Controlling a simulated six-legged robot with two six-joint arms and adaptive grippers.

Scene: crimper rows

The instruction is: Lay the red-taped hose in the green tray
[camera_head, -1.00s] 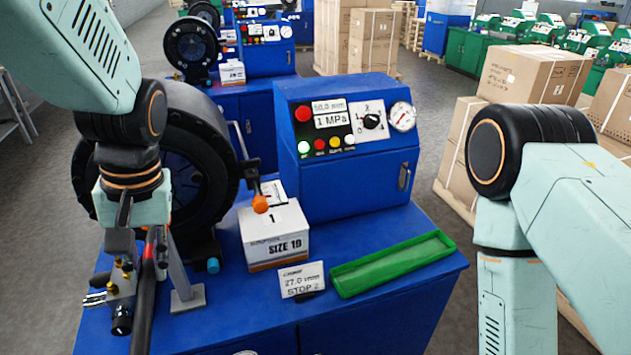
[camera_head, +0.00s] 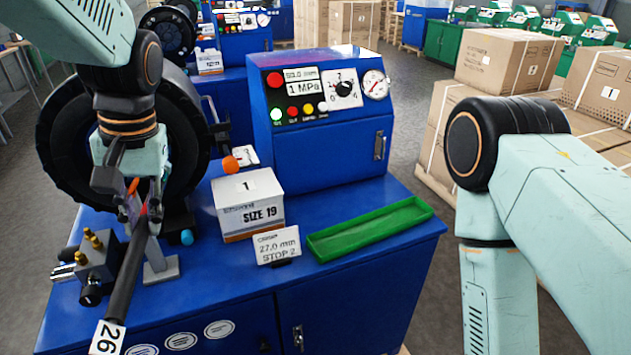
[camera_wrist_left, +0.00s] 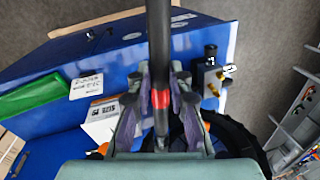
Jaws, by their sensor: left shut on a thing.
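A black hose (camera_head: 125,275) with a band of red tape is in my left gripper (camera_head: 141,207), whose fingers are shut around it at the tape. The hose slants down toward the front edge of the blue bench, and a white tag reading 26 (camera_head: 107,338) shows on its near end. In the left wrist view the hose (camera_wrist_left: 158,45) runs between the fingertips (camera_wrist_left: 159,103) with the red tape there. The green tray (camera_head: 372,244) lies empty on the bench, well to the right of the gripper; it also shows in the wrist view (camera_wrist_left: 35,97). My right gripper is outside the frame.
Between hose and tray stand a SIZE 19 box (camera_head: 248,205) and a STOP 2 card (camera_head: 278,246). A fitting block (camera_head: 97,262) and grey stand (camera_head: 161,268) are beside the hose. The blue control cabinet (camera_head: 320,150) rises behind the tray.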

